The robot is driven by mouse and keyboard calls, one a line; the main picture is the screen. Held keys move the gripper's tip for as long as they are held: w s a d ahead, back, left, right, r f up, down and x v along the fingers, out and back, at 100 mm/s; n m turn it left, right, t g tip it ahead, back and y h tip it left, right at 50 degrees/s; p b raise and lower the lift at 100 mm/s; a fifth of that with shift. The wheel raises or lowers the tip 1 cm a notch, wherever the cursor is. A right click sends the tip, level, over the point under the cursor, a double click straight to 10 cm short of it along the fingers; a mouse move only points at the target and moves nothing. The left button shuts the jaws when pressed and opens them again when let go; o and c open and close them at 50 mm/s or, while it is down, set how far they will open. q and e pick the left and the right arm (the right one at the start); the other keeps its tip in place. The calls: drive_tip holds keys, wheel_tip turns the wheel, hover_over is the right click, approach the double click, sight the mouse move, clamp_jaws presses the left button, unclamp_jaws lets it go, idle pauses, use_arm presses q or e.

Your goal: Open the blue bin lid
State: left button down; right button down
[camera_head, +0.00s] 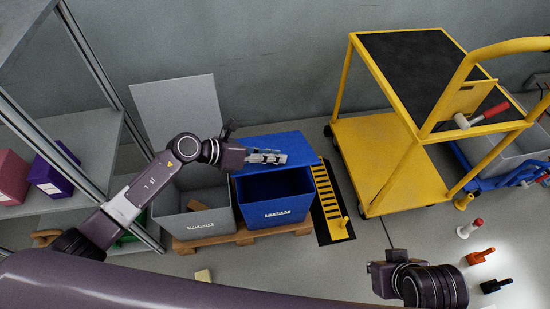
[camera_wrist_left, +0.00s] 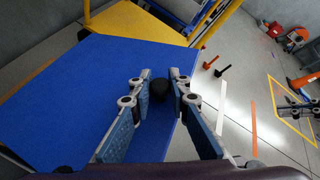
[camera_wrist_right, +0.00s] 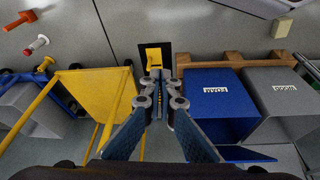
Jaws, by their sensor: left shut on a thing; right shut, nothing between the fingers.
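The blue bin (camera_head: 275,211), labelled FOAM in the right wrist view (camera_wrist_right: 215,108), stands on a wooden pallet. Its blue lid (camera_head: 293,144) is raised at least partly, and the dark inside shows below it. The lid also fills much of the left wrist view (camera_wrist_left: 75,90). My left gripper (camera_head: 283,157) is at the lid's front edge. In the left wrist view its fingers are closed around a black knob (camera_wrist_left: 160,89) there. My right gripper (camera_wrist_right: 160,76) is shut and empty, apart from the bin. Its fingers are hidden in the head view.
A grey bin (camera_head: 207,222) with its lid (camera_head: 180,105) up stands left of the blue one. A yellow cart (camera_head: 390,160) stands to the right. Shelves (camera_head: 85,150) stand at left. Several small handles lie on the floor at lower right.

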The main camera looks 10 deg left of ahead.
use_arm(q)
drive_tip(key=shift+w+a+r, duration=0.15)
drive_tip(key=shift+w+r, duration=0.15)
drive_tip(key=shift+w+a+r+n+g+p, duration=0.25)
drive_tip(key=shift+w+r+n+g+p, duration=0.15)
drive_tip(key=shift+w+r+p, duration=0.25)
use_arm(e)
drive_tip(key=shift+s+d+r, duration=0.15)
drive_tip(key=shift+s+r, duration=0.35)
drive_tip(key=shift+s, duration=0.1)
use_arm(q)
drive_tip(key=shift+r, duration=0.15)
use_arm(e)
drive_tip(key=shift+w, duration=0.1)
